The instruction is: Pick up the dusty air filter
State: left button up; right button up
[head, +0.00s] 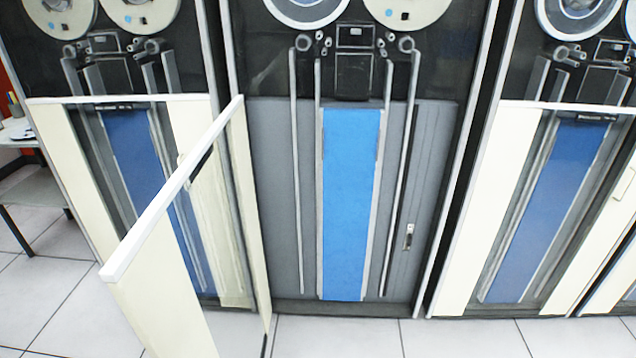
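I cannot make out a dusty air filter in the head view. The middle tape cabinet (270,180) has its lower front exposed, with a grey panel (400,200) and a bright blue vertical strip (350,200) down its centre. A small metal latch or handle (408,236) sits low on the right of the grey panel. A cream door (165,290) stands swung open on the left of this cabinet, reaching out towards me. Neither of my grippers shows.
Similar tape cabinets stand to the left (62,150) and right (500,200), their cream-framed fronts shut. The open door blocks part of the left cabinet. A small table (40,195) stands at the far left. Tiled floor (350,338) in front of the middle cabinet is clear.

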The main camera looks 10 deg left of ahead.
aim_at(408, 237)
jog(key=j+z, duration=0.15)
jog(key=j, duration=2.1)
jog(key=l, duration=0.8)
jog(key=i+l, duration=0.15)
jog(key=l, duration=0.2)
jog(key=i+l, duration=0.1)
jog(key=l, duration=0.3)
jog(key=i+l, duration=0.15)
jog(key=l, duration=0.2)
jog(key=i+l, duration=0.1)
jog(key=l, duration=0.3)
jog(key=i, duration=0.95)
